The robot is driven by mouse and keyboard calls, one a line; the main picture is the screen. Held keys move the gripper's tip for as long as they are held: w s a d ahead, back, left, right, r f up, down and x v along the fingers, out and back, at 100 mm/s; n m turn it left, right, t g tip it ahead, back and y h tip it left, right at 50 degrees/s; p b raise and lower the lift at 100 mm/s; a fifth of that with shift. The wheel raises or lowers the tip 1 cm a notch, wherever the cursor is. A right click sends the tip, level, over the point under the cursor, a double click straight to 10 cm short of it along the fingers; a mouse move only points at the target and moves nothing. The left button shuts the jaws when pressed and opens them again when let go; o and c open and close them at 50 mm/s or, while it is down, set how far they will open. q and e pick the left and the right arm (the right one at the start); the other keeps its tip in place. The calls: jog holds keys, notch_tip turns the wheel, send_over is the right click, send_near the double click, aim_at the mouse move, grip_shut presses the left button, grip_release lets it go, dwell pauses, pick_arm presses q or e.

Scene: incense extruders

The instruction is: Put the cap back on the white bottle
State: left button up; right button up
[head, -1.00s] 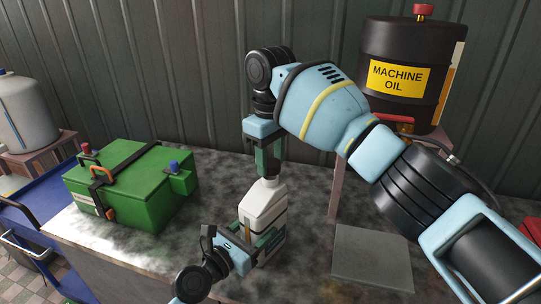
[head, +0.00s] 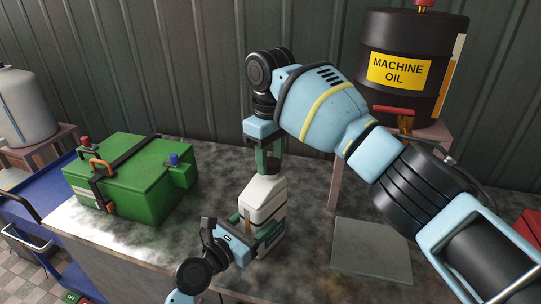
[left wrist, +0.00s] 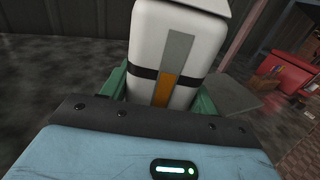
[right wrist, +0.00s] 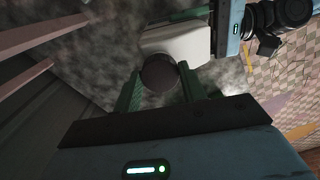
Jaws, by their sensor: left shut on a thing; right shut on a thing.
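The white bottle (head: 262,196) stands upright on the counter, with a dark band and an orange stripe showing in the left wrist view (left wrist: 176,45). My left gripper (head: 262,238) is shut around its lower body, one finger on each side. My right gripper (head: 268,163) points down directly above the bottle's top and is shut on the dark round cap (right wrist: 158,74). In the right wrist view the cap sits between the fingertips over the white bottle top (right wrist: 180,42). The bottle's neck is hidden, so I cannot tell whether the cap is seated.
A green box (head: 135,185) with clamps stands left on the counter. A flat grey plate (head: 372,252) lies at the right. A black machine oil drum (head: 410,95) stands on a stand behind my right arm. A blue cart (head: 30,205) is at the far left.

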jog(key=shift+f, duration=0.55)
dwell(0.4)
pick_arm(q)
grip_shut()
pick_arm(e)
jog(key=m, duration=0.3)
jog(key=shift+a, duration=0.1)
jog(key=m, duration=0.5)
jog(key=shift+m, duration=0.3)
jog(key=m, duration=1.1)
jog(key=shift+m, duration=0.4)
jog(key=m, duration=1.5)
jog(key=shift+w, duration=0.1)
